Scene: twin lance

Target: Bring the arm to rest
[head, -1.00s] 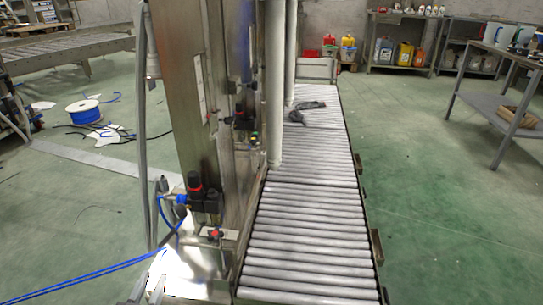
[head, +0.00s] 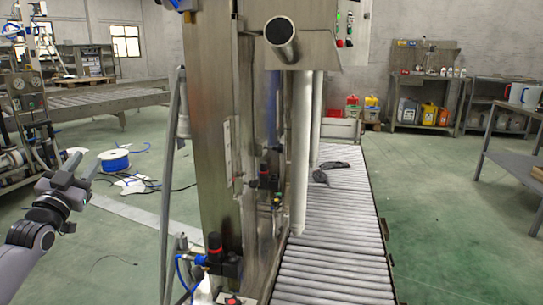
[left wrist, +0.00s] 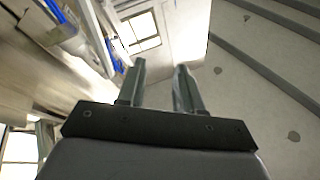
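My left arm comes in from the lower left in the head view. Its gripper (head: 80,166) is raised in free air over the green floor at the left, pointing up and away from me. In the left wrist view the two fingers of the left gripper (left wrist: 159,72) stand apart with nothing between them, so it is open and empty. My right arm and gripper are not in view.
A steel machine column (head: 210,130) with two pale vertical tubes (head: 302,160) stands in the middle. A roller conveyor (head: 335,255) runs beside it, with a dark object (head: 336,166) on it. Floor at right is clear.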

